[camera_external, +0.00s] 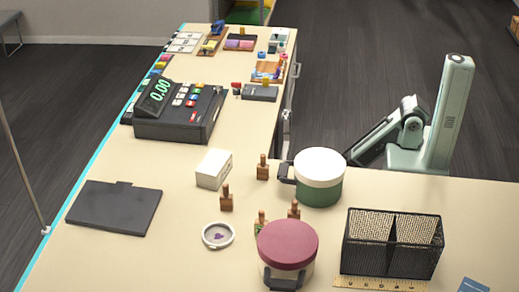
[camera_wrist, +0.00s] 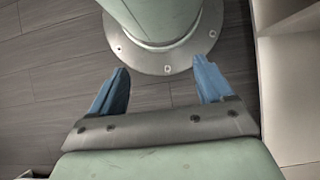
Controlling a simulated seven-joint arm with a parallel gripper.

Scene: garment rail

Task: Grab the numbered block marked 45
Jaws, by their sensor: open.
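I cannot make out a block marked 45 in either view; any marking that small is unreadable. Several small wooden pieces with knob-like tops stand on the counter in the external view: one beside the green pot (camera_external: 262,168), one in front of the white box (camera_external: 226,199), and others partly hidden behind the maroon-lidded pot (camera_external: 294,209). My gripper (camera_wrist: 160,67) shows in the wrist view with two blue fingers apart and nothing between them. It is over the floor and faces a pale green column with a bolted flange. In the external view my gripper is hidden.
The counter (camera_external: 100,258) also holds a cash register (camera_external: 178,112), white box (camera_external: 214,169), dark clipboard-like slab (camera_external: 114,208), white-lidded green pot (camera_external: 319,178), maroon-lidded pot (camera_external: 287,245), black mesh organiser (camera_external: 392,242), wooden ruler (camera_external: 380,283) and round dish (camera_external: 218,236). Small trays crowd the far end.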

